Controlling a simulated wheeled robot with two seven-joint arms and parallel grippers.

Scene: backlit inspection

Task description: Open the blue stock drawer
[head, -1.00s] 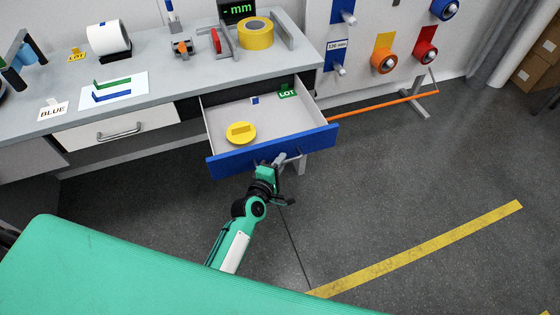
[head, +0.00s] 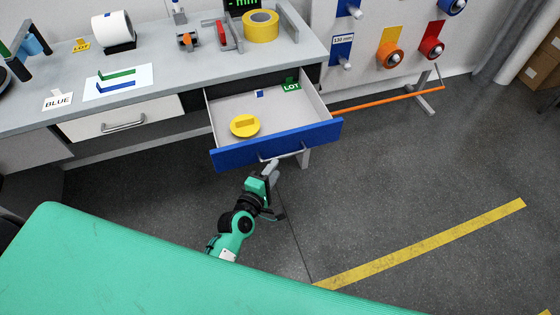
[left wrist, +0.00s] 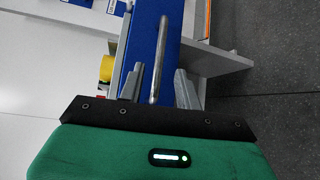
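The blue-fronted drawer (head: 232,159) stands pulled well out from under the bench, its inside open to view. Its metal bar handle (head: 283,156) is on the front face. In the left wrist view the handle (left wrist: 159,58) runs lengthwise, in line with the gap between my fingers. My left gripper (head: 272,172) is just in front of the drawer front, below the handle. In the left wrist view its fingers (left wrist: 159,74) are spread apart with nothing gripped. My right gripper is not in the frames.
Inside the drawer are a yellow round piece (head: 245,125) and a green LOT tag (head: 291,86). A closed white drawer (head: 120,120) is at left. An orange bar (head: 390,99) crosses low at right. Floor before the drawer is clear, with a yellow stripe (head: 430,240).

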